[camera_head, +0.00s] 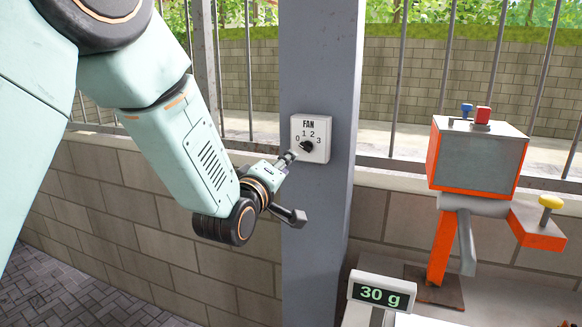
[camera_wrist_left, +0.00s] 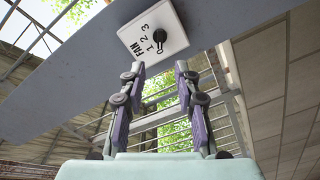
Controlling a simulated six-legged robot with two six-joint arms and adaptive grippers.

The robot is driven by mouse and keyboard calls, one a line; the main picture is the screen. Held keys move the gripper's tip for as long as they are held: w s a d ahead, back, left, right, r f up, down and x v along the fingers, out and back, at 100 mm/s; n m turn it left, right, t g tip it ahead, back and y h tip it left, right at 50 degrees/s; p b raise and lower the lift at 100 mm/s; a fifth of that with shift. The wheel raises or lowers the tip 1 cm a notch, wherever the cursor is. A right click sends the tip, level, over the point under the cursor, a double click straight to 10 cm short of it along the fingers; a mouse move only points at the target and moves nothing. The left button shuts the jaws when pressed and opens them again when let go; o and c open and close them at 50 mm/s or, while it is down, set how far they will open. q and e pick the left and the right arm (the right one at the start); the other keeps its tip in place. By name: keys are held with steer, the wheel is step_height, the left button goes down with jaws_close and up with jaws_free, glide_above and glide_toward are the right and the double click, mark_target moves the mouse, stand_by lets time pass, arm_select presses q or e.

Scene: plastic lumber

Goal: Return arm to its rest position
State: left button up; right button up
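My left arm (camera_head: 205,150) comes in from the left. Its left gripper (camera_head: 291,187) is open and empty, its two fingers spread apart. In the left wrist view the left gripper (camera_wrist_left: 160,72) also shows open with nothing between its fingers. One finger is near the lower left of the white fan switch (camera_head: 310,138), which is mounted on a grey post (camera_head: 318,230). I cannot tell if it touches. The switch's black knob (camera_head: 306,146) is ahead of the fingers in the wrist view; its exact setting is hard to read. My right gripper is not in view.
An orange and grey machine (camera_head: 478,155) with red, blue and yellow buttons stands at the right. A scale display (camera_head: 382,293) in front of it reads 30 g. A low block wall (camera_head: 150,225) and metal railing stand behind my arm. Paved floor (camera_head: 60,285) is clear at lower left.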

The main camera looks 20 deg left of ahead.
arm_select(q)
steer(key=s+f+m+g+b, duration=0.1)
steer(key=s+f+m+g, duration=0.3)
steer(key=f, duration=0.6)
steer(key=s+f+m+g+b, duration=0.2)
steer(key=s+f, duration=0.4)
steer(key=f, duration=0.4)
steer(key=s+f+m+g+b, duration=0.1)
steer(key=s+f+m+g, duration=0.3)
steer(key=f, duration=0.7)
steer(key=s+f+g+b, duration=0.4)
steer(key=s+f, duration=0.7)
steer(key=s, duration=0.4)
steer(key=s+f+m+g+b, duration=0.1)
steer(key=s+f+g+b, duration=0.3)
steer(key=s+f, duration=0.8)
steer(key=s, duration=0.4)
steer(key=shift+f+y, duration=0.3)
